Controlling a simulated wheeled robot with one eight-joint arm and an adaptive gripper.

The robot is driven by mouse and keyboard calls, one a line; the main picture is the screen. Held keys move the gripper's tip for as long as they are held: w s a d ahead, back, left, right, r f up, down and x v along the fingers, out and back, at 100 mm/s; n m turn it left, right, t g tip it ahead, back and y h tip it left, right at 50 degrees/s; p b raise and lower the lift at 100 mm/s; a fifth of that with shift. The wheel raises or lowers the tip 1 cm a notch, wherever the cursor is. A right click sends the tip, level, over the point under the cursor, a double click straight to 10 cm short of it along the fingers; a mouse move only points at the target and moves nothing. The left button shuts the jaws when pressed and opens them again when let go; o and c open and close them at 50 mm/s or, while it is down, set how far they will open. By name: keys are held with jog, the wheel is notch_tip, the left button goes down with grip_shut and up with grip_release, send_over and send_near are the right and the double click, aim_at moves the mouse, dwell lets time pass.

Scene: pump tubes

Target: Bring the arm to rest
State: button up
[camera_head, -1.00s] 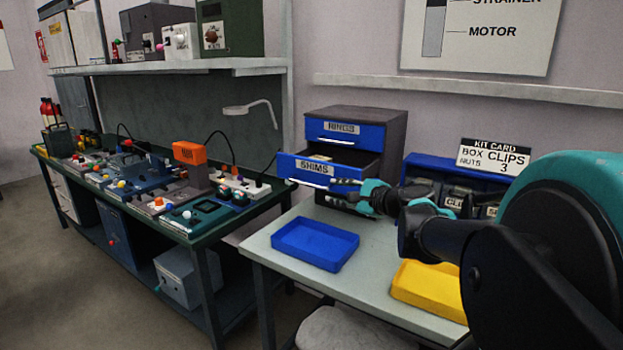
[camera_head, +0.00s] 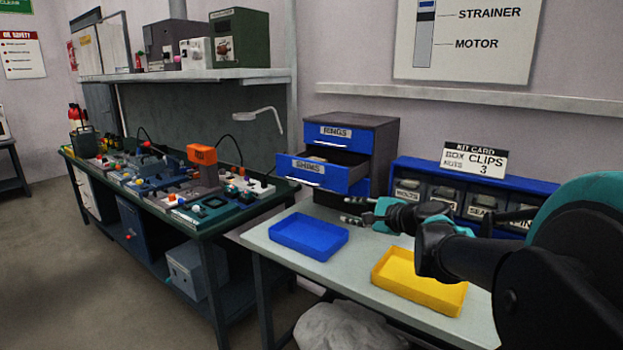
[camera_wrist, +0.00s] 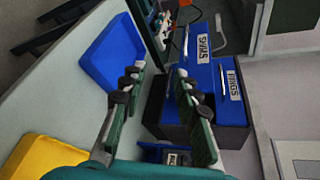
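My gripper (camera_head: 360,211) is held above the light table, in front of the drawer cabinet (camera_head: 377,150) and behind the yellow tray. In the wrist view my gripper (camera_wrist: 158,82) shows two green fingers spread apart with nothing between them. The cabinet's SHIMS drawer (camera_head: 318,175) is pulled out, and its RINGS drawer (camera_head: 340,133) is shut. The cabinet also shows rotated in the wrist view (camera_wrist: 215,120). My arm comes in from the right of the head view.
A blue tray (camera_head: 309,256) and a yellow tray (camera_head: 420,304) on the table look empty. A blue bin rack (camera_head: 545,188) with a kit card (camera_head: 474,160) stands right of the cabinet. A green bench (camera_head: 215,222) with several devices lies to the left.

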jog(key=s+f+n+g+h, duration=0.25)
jog(key=s+f+n, duration=0.25)
jog(key=f, duration=0.4)
jog(key=s+f+n+g+h, duration=0.1)
jog(key=s+f+n+g, duration=0.2)
jog(key=s+f+n, duration=0.35)
jog(key=s+d+f+n+g+h, duration=0.2)
jog(key=s+d+f+n+h, duration=0.2)
jog(key=d+f, duration=0.4)
jog(key=shift+s+f+h, duration=0.55)
jog(key=shift+s+f, duration=0.15)
jog(key=shift+f, duration=0.15)
